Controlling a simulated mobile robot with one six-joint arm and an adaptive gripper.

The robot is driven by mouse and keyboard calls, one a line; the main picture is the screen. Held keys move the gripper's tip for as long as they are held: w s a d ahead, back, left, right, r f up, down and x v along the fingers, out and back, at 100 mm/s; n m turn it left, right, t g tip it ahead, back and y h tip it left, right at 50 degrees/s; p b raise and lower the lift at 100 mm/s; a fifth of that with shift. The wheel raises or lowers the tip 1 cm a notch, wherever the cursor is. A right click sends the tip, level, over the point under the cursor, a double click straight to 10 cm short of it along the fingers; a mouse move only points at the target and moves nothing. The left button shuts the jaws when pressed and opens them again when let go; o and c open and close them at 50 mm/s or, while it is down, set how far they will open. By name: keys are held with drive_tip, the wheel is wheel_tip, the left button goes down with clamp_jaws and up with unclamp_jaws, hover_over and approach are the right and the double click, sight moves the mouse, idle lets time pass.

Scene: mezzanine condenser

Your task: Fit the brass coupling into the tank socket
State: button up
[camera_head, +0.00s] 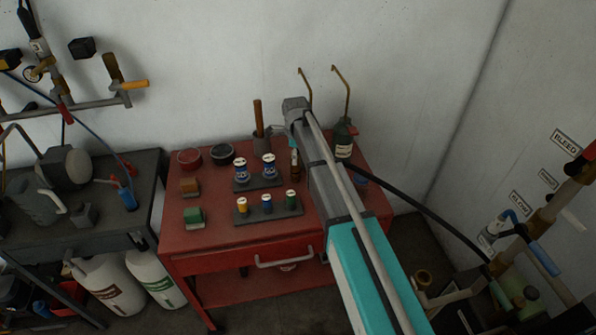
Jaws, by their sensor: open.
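My arm reaches from the bottom right up over the red cart (200,240). My gripper (292,140) is at its far end, above the back of the cart, small and partly hidden by the wrist. It is open, and I see nothing held in it. I cannot pick out the brass coupling for certain; a small brass fitting (424,277) shows low at the right, beside my arm. A greenish tank (512,284) stands at the bottom right under brass pipework (545,215). I cannot make out its socket.
The cart carries two dark racks of small containers (268,217), red and black bowls (189,157), two blocks (194,217) and a dark bottle (343,140). A dark bench (125,205) stands left, with white jugs (110,285) below. A black hose (420,208) crosses the right side.

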sight(295, 168)
drive_tip(key=shift+a+f+b, duration=0.1)
drive_tip(key=shift+f+b, duration=1.4)
drive_tip(key=shift+f, duration=0.3)
clamp_jaws()
